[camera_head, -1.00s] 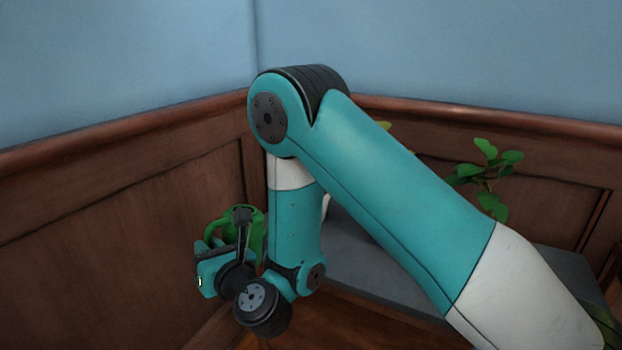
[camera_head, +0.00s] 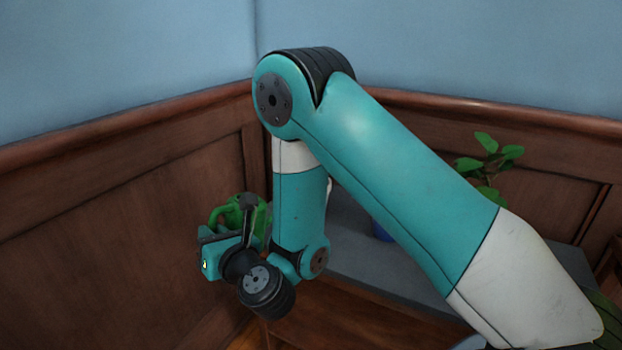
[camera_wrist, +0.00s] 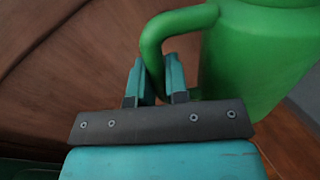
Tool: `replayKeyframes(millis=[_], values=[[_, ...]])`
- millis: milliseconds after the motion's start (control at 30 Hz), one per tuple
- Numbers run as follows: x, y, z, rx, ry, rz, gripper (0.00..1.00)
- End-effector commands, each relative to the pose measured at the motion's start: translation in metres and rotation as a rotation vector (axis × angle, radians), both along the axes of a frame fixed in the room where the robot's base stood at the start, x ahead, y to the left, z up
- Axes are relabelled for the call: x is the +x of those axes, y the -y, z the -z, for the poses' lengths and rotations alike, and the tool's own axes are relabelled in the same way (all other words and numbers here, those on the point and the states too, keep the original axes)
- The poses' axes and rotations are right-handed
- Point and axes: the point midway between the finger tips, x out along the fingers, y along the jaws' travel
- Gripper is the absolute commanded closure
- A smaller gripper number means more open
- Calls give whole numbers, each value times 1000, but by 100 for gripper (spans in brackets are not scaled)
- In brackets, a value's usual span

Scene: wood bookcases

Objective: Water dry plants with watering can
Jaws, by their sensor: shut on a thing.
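The green watering can (camera_wrist: 255,60) fills the upper right of the wrist view. My gripper (camera_wrist: 160,78) is shut on its green handle, with one teal finger on each side of it. In the head view the can (camera_head: 232,212) shows small at the lower left, partly behind my gripper and wrist. It is held off the floor, close to the panelled wall. A plant with green leaves (camera_head: 490,158) stands at the right, partly hidden behind my arm. A bit of a blue pot (camera_head: 380,232) shows beside my arm. The can's spout is not clearly visible.
A grey-topped low table (camera_head: 350,258) stands in the corner behind my arm. Brown wood panelling (camera_head: 110,230) runs close along the left, and more panelling lies behind the table. Wood floor (camera_head: 245,338) shows at the bottom.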

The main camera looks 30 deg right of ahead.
Motion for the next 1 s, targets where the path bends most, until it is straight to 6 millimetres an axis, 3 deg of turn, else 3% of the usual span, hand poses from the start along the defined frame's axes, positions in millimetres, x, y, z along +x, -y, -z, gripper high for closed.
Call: replayKeyframes(millis=[1000], values=[[1, 3, -18, 55, -24, -4, 100]])
